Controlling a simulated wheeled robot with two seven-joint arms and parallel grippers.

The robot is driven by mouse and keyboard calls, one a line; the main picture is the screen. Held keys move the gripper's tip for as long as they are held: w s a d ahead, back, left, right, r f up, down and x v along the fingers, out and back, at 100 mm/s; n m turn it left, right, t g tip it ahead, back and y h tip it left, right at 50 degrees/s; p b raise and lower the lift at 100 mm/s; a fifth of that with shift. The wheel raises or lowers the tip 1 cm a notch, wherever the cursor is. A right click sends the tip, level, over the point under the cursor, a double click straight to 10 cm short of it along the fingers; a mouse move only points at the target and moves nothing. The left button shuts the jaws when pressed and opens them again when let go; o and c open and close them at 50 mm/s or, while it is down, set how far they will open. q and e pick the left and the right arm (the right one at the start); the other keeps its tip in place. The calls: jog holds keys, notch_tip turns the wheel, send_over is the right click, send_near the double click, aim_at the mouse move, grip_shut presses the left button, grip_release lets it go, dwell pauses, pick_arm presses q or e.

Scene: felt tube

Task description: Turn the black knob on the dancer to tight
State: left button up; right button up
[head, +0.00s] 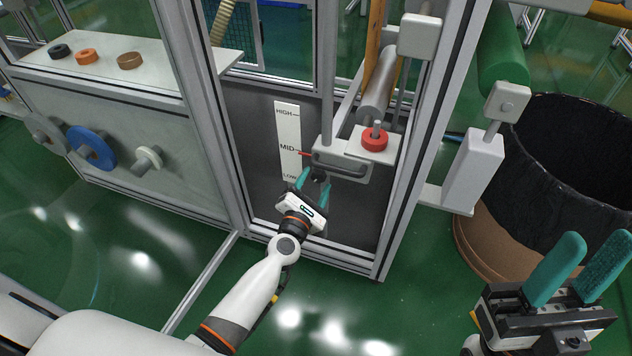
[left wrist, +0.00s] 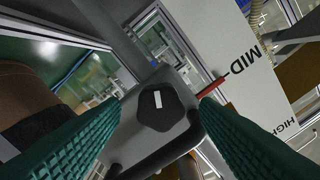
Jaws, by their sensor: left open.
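The black knob (head: 319,174) sits on the grey dancer block below the red pointer. In the left wrist view the knob (left wrist: 158,107) is dark and many-sided, with a white mark on its face. My left gripper (head: 315,182) is open in front of it, its teal fingers to either side of the knob's face. In the left wrist view a gap shows between the knob and both fingers, and they do not appear to touch it. My right gripper (head: 598,245) is open and empty at the lower right, far from the knob.
A white scale (head: 287,135) reads HIGH, MID and LOW; the red pointer (head: 306,154) is at MID. A curved handle (head: 340,172) is beside the knob. A red collar (head: 375,138) sits above it. Metal frame posts flank the opening. A lined brown bin (head: 480,235) stands right.

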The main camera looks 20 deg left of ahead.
pick_arm(q)
jog(key=shift+w, duration=0.65)
jog(key=c, duration=1)
